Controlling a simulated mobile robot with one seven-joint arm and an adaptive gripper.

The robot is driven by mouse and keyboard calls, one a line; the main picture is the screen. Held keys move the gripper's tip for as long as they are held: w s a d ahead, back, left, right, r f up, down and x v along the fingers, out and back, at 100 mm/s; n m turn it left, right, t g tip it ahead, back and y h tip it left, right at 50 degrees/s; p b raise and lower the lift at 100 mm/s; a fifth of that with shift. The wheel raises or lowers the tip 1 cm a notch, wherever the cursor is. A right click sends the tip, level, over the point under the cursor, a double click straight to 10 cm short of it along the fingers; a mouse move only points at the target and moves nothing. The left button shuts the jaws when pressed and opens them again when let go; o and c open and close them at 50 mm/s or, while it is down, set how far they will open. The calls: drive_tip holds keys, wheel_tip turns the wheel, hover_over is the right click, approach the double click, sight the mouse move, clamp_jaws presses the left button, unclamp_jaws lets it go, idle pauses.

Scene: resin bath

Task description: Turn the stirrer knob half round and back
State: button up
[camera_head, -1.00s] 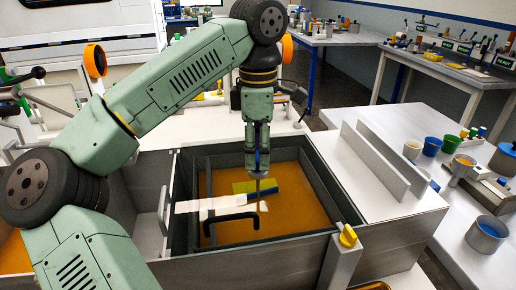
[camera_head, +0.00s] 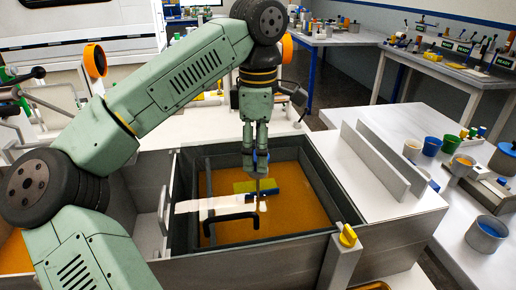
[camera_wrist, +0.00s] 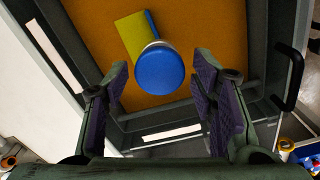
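The stirrer knob (camera_wrist: 160,70) is a round blue cap on a pale collar, seen from above in the wrist view. In the head view the blue knob (camera_head: 262,157) shows at the fingertips, above the orange resin. A yellow and blue stirrer piece (camera_wrist: 138,38) lies below the knob. My gripper (camera_wrist: 160,66) is open, with one finger on each side of the knob. Small gaps show between the fingers and the knob. My gripper also shows in the head view (camera_head: 255,155), pointing down over the bath.
Grey walls (camera_head: 340,195) surround the resin bath. A black handle (camera_head: 230,218) crosses its near part. A yellow knob (camera_head: 348,236) sits on the near right corner. Upright grey plates (camera_head: 380,160) and several cups (camera_head: 432,146) stand to the right.

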drive_tip(key=shift+o, duration=0.5)
wheel_tip(320, 180, up, 8)
drive_tip(key=shift+f, duration=0.25)
drive_tip(key=shift+s, duration=0.1)
